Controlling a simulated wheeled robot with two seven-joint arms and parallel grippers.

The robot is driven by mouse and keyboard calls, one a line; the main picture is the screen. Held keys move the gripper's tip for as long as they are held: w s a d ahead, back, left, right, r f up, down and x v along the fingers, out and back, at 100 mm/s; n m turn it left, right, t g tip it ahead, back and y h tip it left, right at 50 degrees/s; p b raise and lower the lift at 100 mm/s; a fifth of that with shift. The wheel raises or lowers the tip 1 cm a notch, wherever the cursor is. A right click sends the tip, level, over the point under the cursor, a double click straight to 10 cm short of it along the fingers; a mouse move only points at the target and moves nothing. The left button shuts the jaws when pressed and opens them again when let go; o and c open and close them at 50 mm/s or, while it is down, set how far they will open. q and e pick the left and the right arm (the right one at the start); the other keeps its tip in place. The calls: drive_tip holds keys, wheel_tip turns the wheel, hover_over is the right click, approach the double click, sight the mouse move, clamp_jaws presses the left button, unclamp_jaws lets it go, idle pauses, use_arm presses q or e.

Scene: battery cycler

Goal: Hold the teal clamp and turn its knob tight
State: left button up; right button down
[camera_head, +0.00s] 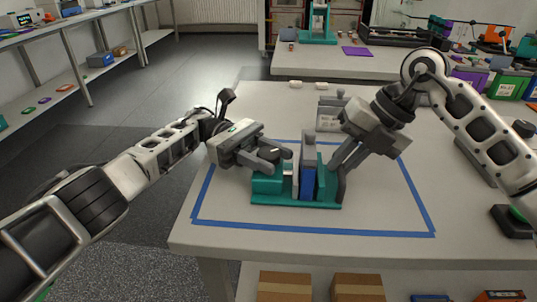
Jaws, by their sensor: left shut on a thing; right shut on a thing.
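The teal clamp (296,205) stands upright on the table inside a blue tape outline. A blue and grey block (307,167) sits upright in it, between its jaws. My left gripper (275,158) comes in from the left and is shut at the dark knob on the clamp's left end; the fingers partly hide the knob. My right gripper (341,178) reaches down from the upper right and is shut on the clamp's right end, one finger on each side of the upright wall. The exact contact there is partly hidden.
The blue tape (314,231) marks a rectangle on the light table (240,245), mostly clear around the clamp. A grey block with a label (328,115) stands behind the clamp. A black base with a green button (514,220) is at the right edge.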

sight(268, 152)
use_arm(q)
drive_tip(key=shift+s+d+f+m+g+y, duration=0.15)
drive_tip(key=shift+f+m+g+y, duration=0.15)
drive_tip(key=shift+g+y, duration=0.1)
drive_tip(key=shift+a+r, duration=0.25)
drive_tip(key=o, duration=1)
drive_tip(key=shift+w+r, duration=0.1)
drive_tip(key=shift+w, duration=0.1)
wheel_tip(268, 152, up, 10)
drive_tip(key=shift+f, duration=0.1)
